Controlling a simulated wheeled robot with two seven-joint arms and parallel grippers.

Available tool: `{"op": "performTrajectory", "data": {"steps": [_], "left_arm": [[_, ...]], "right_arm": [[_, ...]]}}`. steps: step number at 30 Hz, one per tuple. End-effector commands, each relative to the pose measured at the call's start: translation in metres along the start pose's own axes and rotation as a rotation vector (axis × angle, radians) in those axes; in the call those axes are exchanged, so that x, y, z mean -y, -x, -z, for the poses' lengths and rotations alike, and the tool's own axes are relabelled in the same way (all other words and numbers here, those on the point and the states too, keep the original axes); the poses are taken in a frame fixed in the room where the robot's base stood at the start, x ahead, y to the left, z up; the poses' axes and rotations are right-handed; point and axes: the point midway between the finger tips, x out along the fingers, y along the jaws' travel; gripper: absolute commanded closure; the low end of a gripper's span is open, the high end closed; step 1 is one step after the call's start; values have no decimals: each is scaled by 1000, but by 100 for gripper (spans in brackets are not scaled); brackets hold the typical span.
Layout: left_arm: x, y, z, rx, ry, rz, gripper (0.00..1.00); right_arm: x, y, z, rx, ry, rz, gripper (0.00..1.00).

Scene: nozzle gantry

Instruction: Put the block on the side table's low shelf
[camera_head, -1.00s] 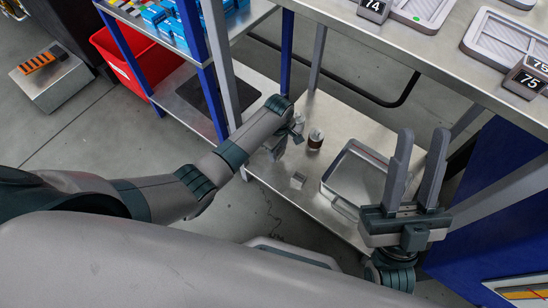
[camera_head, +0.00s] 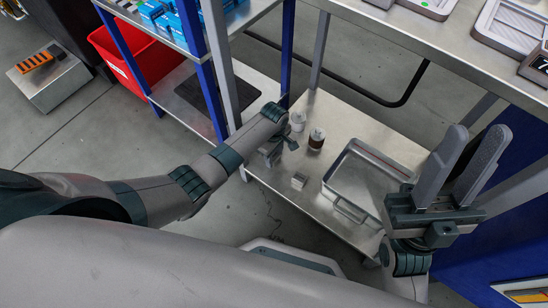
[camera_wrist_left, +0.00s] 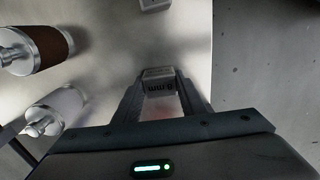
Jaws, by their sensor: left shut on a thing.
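My left gripper (camera_head: 275,153) is over the low metal shelf (camera_head: 335,112) beneath the right-hand table. In the left wrist view it is shut on a grey block (camera_wrist_left: 160,82) marked "8 mm", held between the fingertips. Whether this block touches the shelf I cannot tell; in the head view the hand largely hides it. A second small grey block (camera_head: 298,181) lies nearby on that shelf and shows at the top of the wrist view (camera_wrist_left: 154,4). The left-hand table has its own low shelf (camera_head: 205,125). My right gripper (camera_head: 478,142) is open and empty, fingers upward.
A brown-banded spool (camera_head: 317,139) and a white one (camera_head: 298,121) stand beside the left gripper. A metal tray (camera_head: 350,210) lies to the right. A dark mat (camera_head: 190,92) covers part of the left low shelf. A red bin (camera_head: 130,58) is behind. Blue posts flank the gap.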

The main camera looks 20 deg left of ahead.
Motion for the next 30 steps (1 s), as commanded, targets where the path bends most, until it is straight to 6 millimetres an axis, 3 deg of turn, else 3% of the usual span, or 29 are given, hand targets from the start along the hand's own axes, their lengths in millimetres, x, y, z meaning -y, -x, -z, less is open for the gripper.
{"op": "performTrajectory", "data": {"steps": [14,15,17,30], "left_arm": [[-1,-4,0,1,1,-2,100],[0,-5,0,1,0,-1,56],[0,-5,0,0,0,-1,44],[-1,0,0,0,0,-2,44]], "right_arm": [[-1,-1,3,-21,2,1,69],[-1,-1,3,-22,2,1,69],[-1,-1,3,-22,2,1,69],[-1,-3,3,-22,2,2,69]]}}
